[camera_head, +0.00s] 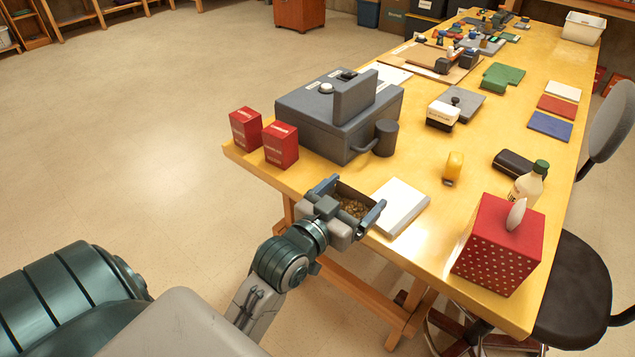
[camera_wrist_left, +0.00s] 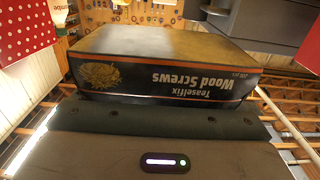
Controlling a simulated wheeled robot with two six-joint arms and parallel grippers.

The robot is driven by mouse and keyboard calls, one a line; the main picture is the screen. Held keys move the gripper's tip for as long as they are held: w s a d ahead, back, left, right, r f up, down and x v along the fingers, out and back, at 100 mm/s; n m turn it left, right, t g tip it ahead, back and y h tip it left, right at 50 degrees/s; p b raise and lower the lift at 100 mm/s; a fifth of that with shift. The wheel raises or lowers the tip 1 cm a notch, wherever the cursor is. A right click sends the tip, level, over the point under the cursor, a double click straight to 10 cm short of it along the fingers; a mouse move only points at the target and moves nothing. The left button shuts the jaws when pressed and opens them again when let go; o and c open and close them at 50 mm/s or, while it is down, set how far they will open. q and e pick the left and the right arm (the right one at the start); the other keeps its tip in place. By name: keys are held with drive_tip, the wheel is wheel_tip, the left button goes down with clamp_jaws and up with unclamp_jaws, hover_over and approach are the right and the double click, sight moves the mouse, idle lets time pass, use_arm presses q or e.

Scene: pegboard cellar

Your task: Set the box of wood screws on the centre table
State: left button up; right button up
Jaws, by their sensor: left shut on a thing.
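The box of wood screws (camera_head: 354,207) is dark, with screws pictured on it. In the left wrist view its label (camera_wrist_left: 205,86) reads "Teaselfix Wood Screws", upside down in the picture. My left gripper (camera_head: 351,200) is shut on the box, with a finger on either side. It holds the box at the near edge of the long yellow wooden table (camera_head: 418,165). I cannot tell whether the box touches the table. The gripper hides part of its near side. My right gripper is not in view.
A white book-like block (camera_head: 402,205) lies just right of the box. A grey case (camera_head: 325,115), a mug (camera_head: 386,138) and two red boxes (camera_head: 281,146) stand behind and left. A red dotted tissue box (camera_head: 500,245) stands at the right. Bare tabletop shows between the mug and a yellow item (camera_head: 453,167).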

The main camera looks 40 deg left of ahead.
sight(345, 186)
use_arm(q)
drive_tip(key=shift+w+a+f, duration=0.15)
drive_tip(key=shift+w+a, duration=0.1)
drive_tip(key=shift+a, duration=0.15)
drive_tip(key=shift+w+a, duration=0.2)
drive_tip(key=shift+a, duration=0.15)
drive_tip(key=shift+w+a, duration=0.55)
drive_tip(key=w+a, duration=0.2)
drive_tip(key=a, duration=0.1)
drive_tip(key=w+a+p, duration=0.1)
drive_tip(key=w+a, duration=0.2)
drive_tip(key=a, duration=0.1)
drive_tip(key=w+a+f+p, duration=0.1)
drive_tip(key=w+a, duration=0.2)
drive_tip(key=shift+w+a+f, duration=0.1)
drive_tip(key=shift+w+a, duration=0.05)
drive_tip(key=shift+a, duration=0.2)
drive_tip(key=shift+w+a+f, duration=0.1)
drive_tip(key=shift+a, duration=0.05)
drive_tip(key=shift+f, duration=1.7)
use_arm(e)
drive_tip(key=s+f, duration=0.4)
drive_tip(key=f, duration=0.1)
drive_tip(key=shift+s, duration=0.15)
use_arm(q)
drive_tip(key=shift+f, duration=0.1)
